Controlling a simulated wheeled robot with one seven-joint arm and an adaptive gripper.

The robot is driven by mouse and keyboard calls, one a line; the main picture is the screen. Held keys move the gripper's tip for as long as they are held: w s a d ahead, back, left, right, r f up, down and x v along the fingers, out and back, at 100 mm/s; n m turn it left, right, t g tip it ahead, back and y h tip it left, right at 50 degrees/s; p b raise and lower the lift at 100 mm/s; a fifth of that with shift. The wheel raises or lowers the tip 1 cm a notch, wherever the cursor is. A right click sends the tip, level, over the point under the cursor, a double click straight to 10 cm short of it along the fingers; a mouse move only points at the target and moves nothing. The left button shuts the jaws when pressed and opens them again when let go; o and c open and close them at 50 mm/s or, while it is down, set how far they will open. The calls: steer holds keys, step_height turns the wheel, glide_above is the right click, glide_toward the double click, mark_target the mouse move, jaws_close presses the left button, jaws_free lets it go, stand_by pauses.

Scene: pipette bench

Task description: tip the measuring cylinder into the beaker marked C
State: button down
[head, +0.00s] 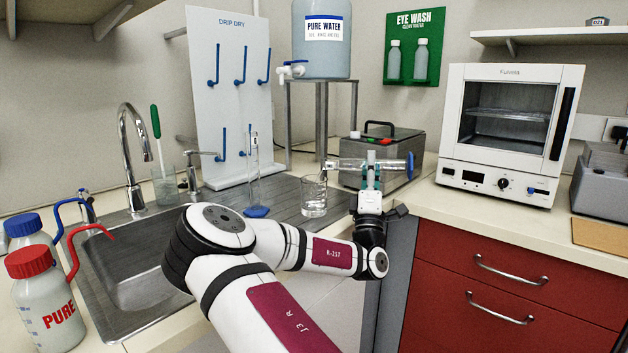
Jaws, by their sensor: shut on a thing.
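My gripper (371,166) is shut on a clear measuring cylinder (344,164) with a blue foot. The cylinder lies about level, its foot to the right and its mouth to the left. A clear glass beaker (314,197) stands on the grooved drainer below and left of my gripper. The cylinder's mouth shows just above the beaker's right rim in the picture; I cannot tell whether it is truly over the opening. No letter on the beaker is readable, and I see no stream of liquid between them.
Another cylinder with a blue foot (256,211) stands on the drainer (283,190). A beaker with a green-handled brush (155,122) stands behind the sink (150,270). A grey lidded box (400,150) sits close behind my gripper. Wash bottles (45,300) stand at the left.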

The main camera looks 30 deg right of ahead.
steer(key=shift+a+n+t+y, duration=0.1)
steer(key=shift+n+t+y, duration=0.5)
steer(key=shift+n+y, duration=0.5)
steer(key=shift+w+r+n, duration=0.1)
steer(key=shift+r+n, duration=0.05)
steer(key=shift+n, duration=0.15)
steer(key=shift+w+a+r+n+t+y+p, duration=0.1)
steer(key=shift+r+n+t+y+p, duration=0.25)
steer(key=shift+n+y, duration=0.25)
steer(key=shift+s+a+r+n+t+y+p, duration=0.1)
steer(key=shift+r+n+t+y+p, duration=0.15)
steer(key=shift+n+y+p, duration=0.25)
steer(key=shift+w+r+n+t+y+p, duration=0.1)
steer(key=shift+r+n+t+y+p, duration=0.15)
steer(key=shift+n+y, duration=0.35)
steer(key=shift+w+a+r+n+t+y+p, duration=0.1)
steer(key=shift+w+a+r+n+y+p, duration=0.1)
steer(key=shift+r+n+y+p, duration=0.55)
steer(key=shift+w+a+r+n+t+y+p, duration=0.1)
steer(key=shift+w+a+n+t+y+p, duration=0.1)
steer(key=shift+n+y, duration=0.95)
steer(key=shift+w+a+r+n+t+y+p, duration=0.1)
steer(key=shift+w+a+r+n+y+p, duration=0.1)
steer(key=shift+r+n+y+p, duration=0.65)
steer(key=shift+f+n+b, duration=0.25)
steer(key=shift+f+b, duration=0.2)
steer(key=shift+f, duration=0.1)
steer(key=shift+h, duration=0.35)
